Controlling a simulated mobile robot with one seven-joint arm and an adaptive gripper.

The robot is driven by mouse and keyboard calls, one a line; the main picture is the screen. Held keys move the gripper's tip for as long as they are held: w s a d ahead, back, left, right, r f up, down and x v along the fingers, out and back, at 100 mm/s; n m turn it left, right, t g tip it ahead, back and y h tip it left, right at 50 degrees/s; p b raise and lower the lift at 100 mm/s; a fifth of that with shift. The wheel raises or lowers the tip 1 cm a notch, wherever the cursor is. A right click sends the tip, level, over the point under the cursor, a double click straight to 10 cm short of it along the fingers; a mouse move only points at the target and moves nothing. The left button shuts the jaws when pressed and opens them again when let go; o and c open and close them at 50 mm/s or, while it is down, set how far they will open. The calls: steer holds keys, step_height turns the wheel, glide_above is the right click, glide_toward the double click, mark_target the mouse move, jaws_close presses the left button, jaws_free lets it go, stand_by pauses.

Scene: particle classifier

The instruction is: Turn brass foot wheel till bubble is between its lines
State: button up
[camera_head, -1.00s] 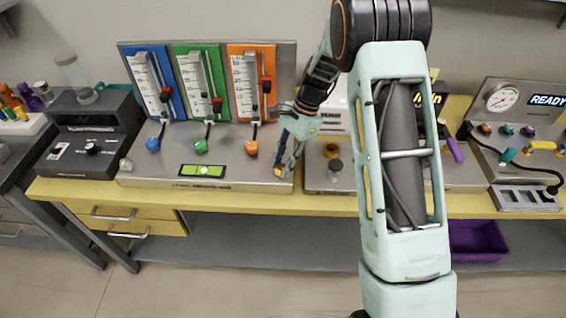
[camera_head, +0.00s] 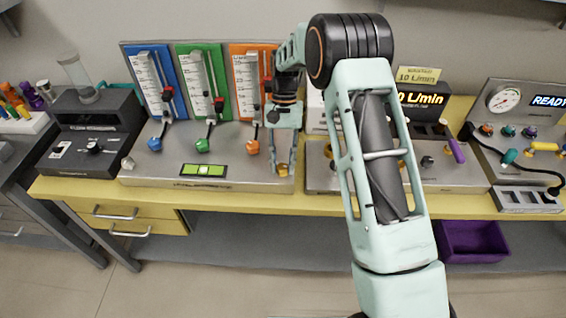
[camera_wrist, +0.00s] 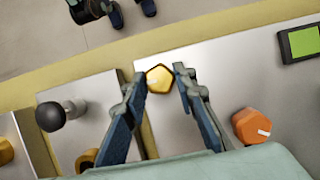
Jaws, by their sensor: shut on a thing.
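The brass foot wheel (camera_wrist: 159,79) is a small five-sided gold knob at the front right corner of the grey panel plate (camera_head: 150,172). In the wrist view it sits between my fingertips, and my gripper (camera_wrist: 160,76) is shut on it. In the head view my gripper (camera_head: 283,168) points down at that corner and mostly covers the wheel. The bubble level (camera_head: 204,170) is a bright green vial in a black frame on the same plate, left of my gripper. Its bubble is too small to tell against the lines. Only a corner of the level (camera_wrist: 302,43) shows in the wrist view.
An orange knob (camera_wrist: 251,126) stands close beside my right finger. A black round knob (camera_wrist: 62,114) is on the neighbouring plate at left. Blue, green and orange gauge boards (camera_head: 250,85) rise behind. A purple bin (camera_head: 470,241) is below the bench.

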steer(key=shift+n+h, duration=0.3)
steer(key=shift+n, duration=0.6)
steer(key=shift+a, duration=0.1)
steer(key=o, duration=1.2)
steer(key=shift+c, duration=0.2)
steer(key=v, duration=1.2)
